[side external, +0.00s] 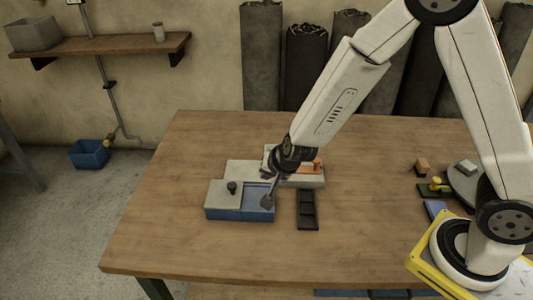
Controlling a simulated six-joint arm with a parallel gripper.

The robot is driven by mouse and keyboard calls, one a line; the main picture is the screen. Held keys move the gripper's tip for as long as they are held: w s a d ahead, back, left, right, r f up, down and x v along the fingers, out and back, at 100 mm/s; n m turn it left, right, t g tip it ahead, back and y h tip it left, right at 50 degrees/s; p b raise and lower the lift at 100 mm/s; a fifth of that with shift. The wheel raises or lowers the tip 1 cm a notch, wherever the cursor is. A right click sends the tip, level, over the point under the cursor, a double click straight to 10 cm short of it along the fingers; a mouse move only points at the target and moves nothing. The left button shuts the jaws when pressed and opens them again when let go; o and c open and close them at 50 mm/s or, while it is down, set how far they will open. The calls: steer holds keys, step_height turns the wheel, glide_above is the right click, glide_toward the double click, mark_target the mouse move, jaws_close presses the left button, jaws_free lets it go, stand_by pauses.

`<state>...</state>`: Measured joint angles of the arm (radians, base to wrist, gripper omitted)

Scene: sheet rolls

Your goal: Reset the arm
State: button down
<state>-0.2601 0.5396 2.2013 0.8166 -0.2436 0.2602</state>
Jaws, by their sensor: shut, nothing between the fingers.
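My gripper (268,203) points down over the front block of a stepped set of grey boxes on the wooden table (170,235). It is shut with nothing held. Its tips are in front of the blue recessed panel (254,194) on the front box (225,199); I cannot tell whether they touch it. A dark knob (231,187) stands on that box's top, left of the tips. The rear box (305,181) has an orange piece (317,165) and is partly hidden by my wrist.
A black tray (307,210) lies right of the boxes. Small blocks, including a wooden cube (422,166), and a grey round piece (466,180) are near my base. Dark sheet rolls (262,60) stand against the wall. The table's left and front are clear.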

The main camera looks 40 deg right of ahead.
steer(key=s+d+r+n+g, duration=0.2)
steer(key=s+d+r+n, duration=0.1)
steer(key=s, duration=0.4)
steer(key=s+d+r+n+g, duration=0.2)
steer(key=s+d+n, duration=0.3)
steer(key=s, duration=0.3)
steer(key=shift+s+d+r+n, duration=0.2)
steer(key=shift+r+n, duration=0.7)
